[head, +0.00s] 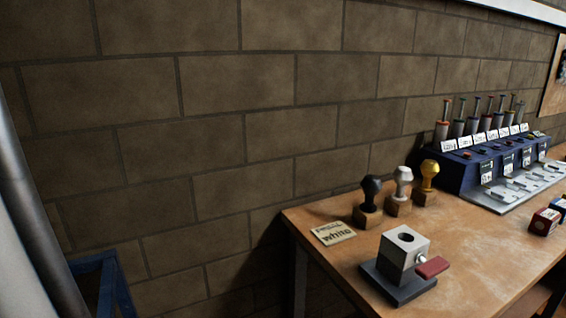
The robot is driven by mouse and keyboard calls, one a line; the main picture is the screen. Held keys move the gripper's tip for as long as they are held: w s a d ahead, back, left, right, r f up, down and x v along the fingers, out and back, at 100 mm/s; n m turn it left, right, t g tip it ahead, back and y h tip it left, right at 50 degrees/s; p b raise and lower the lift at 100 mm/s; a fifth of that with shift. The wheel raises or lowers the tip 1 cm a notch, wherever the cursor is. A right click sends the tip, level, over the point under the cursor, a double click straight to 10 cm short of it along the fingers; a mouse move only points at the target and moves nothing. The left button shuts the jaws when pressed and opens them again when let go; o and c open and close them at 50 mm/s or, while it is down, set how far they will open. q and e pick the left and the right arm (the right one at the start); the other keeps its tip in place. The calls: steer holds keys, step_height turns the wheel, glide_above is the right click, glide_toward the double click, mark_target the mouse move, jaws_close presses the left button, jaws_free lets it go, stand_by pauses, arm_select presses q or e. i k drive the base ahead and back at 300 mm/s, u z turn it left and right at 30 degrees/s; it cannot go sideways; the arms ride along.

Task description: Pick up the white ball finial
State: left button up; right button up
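The white ball finial (403,180) stands upright in a small wooden block on the wooden table, in the middle of a row of three. A black finial (371,190) stands in its block to the left of it, and a gold finial (430,174) in its block to the right. A card (334,233) reading "white" lies on the table left of the row. A grey metal block (403,256) with a round hole in its top and a red handle (432,267) sits on a dark base in front of the finials. Neither gripper is in view.
A blue rack (468,172) with several labelled, coloured-top pieces stands at the table's back right, with a grey tray (512,191) before it. Red (544,222) and blue boxes lie at the right edge. The table (478,256) is clear right of the metal block. A brick wall (230,130) stands behind.

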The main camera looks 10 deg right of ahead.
mark_target(402, 176)
steer(key=u, duration=0.75)
steer(key=i, duration=1)
steer(key=z, duration=0.8)
